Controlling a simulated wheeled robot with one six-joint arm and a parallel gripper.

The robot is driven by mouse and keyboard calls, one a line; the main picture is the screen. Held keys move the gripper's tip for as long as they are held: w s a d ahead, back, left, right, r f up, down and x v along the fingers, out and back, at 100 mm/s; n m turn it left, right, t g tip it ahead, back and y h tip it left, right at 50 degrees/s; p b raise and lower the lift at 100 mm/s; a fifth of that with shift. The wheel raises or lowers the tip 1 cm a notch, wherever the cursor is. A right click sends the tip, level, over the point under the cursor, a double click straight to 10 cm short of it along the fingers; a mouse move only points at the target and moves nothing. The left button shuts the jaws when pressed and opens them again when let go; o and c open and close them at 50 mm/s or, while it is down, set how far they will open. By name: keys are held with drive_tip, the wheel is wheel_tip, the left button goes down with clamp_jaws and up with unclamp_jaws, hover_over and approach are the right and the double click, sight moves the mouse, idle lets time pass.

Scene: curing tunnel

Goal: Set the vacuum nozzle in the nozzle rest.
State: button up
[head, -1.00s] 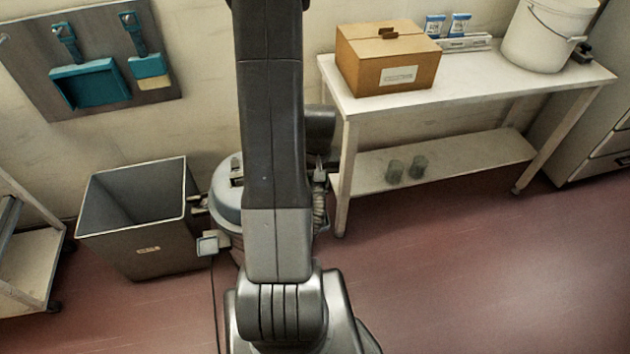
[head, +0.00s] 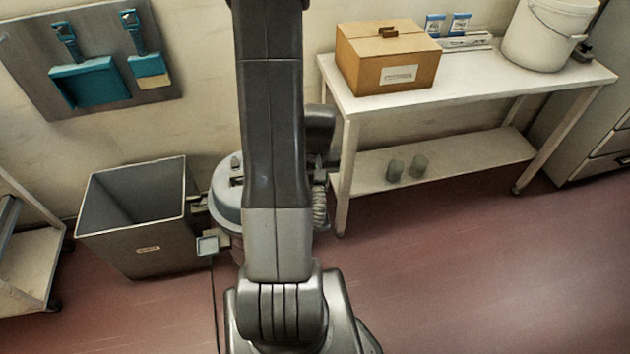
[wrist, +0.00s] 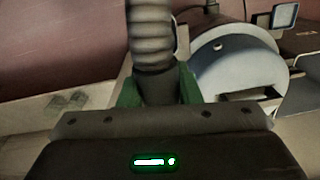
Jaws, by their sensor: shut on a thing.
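In the wrist view, my gripper (wrist: 159,90) has its green fingers shut on the dark cuff of the vacuum nozzle (wrist: 156,84). A grey ribbed hose (wrist: 150,38) runs from the cuff to the top of the picture. The nozzle's tip is hidden by the gripper body. The vacuum's pale domed lid (wrist: 240,72) lies to the right of the gripper. In the head view, the vacuum (head: 228,192) stands on the floor, partly behind my arm, with ribbed hose (head: 320,207) at the arm's right. My gripper cannot be made out there. I cannot tell which part is the nozzle rest.
A grey bin (head: 150,240) stands left of the vacuum. A white table (head: 470,78) at the right holds a cardboard box (head: 388,60) and a white bucket (head: 548,35). A cart (head: 25,265) stands at the far left. The floor at front right is clear.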

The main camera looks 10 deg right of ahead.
drive_tip(key=shift+f+b, duration=0.45)
drive_tip(key=shift+f, duration=0.1)
idle(0.5)
drive_tip(key=o, duration=1.2)
drive_tip(key=shift+c, duration=0.2)
wheel_tip(320, 180, up, 14)
drive_tip(key=p, duration=0.1)
drive_tip(key=shift+d+p, duration=0.3)
drive_tip(key=shift+f, duration=0.1)
drive_tip(key=f, duration=0.4)
drive_tip(key=f+b, duration=0.1)
drive_tip(key=f, duration=0.8)
drive_tip(key=shift+a+f, duration=0.3)
drive_tip(key=shift+f, duration=0.05)
drive_tip(key=shift+r, duration=0.15)
